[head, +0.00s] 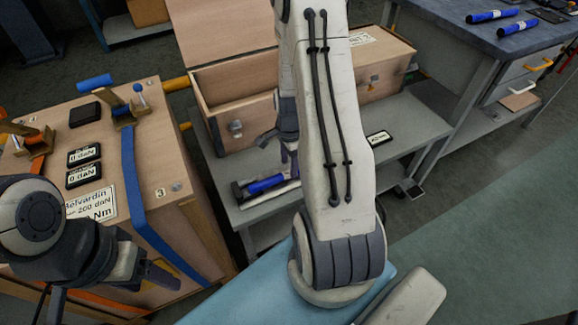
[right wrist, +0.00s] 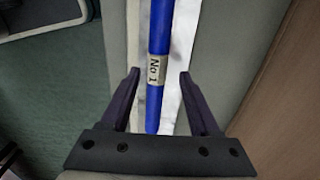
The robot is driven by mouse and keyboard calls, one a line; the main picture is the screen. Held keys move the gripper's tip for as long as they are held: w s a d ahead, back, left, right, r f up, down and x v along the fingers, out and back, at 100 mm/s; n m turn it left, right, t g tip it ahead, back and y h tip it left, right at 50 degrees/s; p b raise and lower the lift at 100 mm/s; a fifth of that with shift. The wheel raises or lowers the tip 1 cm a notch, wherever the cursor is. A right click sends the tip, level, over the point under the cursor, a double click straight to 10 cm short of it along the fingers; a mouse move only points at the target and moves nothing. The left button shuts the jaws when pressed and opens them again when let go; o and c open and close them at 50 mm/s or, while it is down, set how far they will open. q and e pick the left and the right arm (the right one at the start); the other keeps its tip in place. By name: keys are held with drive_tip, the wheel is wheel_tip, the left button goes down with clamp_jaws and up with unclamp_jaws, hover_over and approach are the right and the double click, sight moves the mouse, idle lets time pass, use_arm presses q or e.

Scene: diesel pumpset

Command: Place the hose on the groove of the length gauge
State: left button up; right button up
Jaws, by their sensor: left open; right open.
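A blue hose (head: 266,184) lies on or just over a pale strip on the grey low bench, in front of the wooden chest. The strip looks like the length gauge (head: 283,190). In the right wrist view the hose (right wrist: 159,40) carries a "No 1" label and runs along the pale strip (right wrist: 185,60); I cannot tell if it rests in a groove. My right gripper (right wrist: 160,75) is open, with the hose between its fingers and gaps on both sides. In the head view my right gripper (head: 290,150) is partly hidden by its arm. My left gripper (head: 55,300) is at the lower left, apart from the hose.
The open wooden chest (head: 237,95) stands behind the hose on the low bench (head: 410,125). A wooden case (head: 155,190) with black labelled blocks and a blue strap is at left. Two blue hoses (head: 492,16) (head: 517,29) lie on the far workbench. Green floor at right is clear.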

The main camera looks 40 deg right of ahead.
wheel_tip(320, 180, up, 10)
drive_tip(key=p, duration=0.2)
drive_tip(key=w+a+r+n, duration=0.1)
drive_tip(key=a+r+n, duration=0.4)
drive_tip(key=a, duration=0.5)
drive_tip(key=s+a+r+n, duration=0.3)
drive_tip(key=a+r+n, duration=0.1)
drive_tip(key=a+n, duration=0.6)
drive_tip(key=s+a+r+n+y, duration=0.1)
drive_tip(key=s+a+r+n, duration=0.3)
drive_tip(key=s+a+n, duration=0.7)
drive_tip(key=s+n, duration=0.2)
drive_tip(key=s, duration=0.1)
drive_tip(key=shift+s+r, duration=0.15)
drive_tip(key=shift+r, duration=0.05)
wheel_tip(320, 180, up, 20)
drive_tip(key=p, duration=2)
drive_tip(key=shift+r+p, duration=0.2)
drive_tip(key=shift+p, duration=0.15)
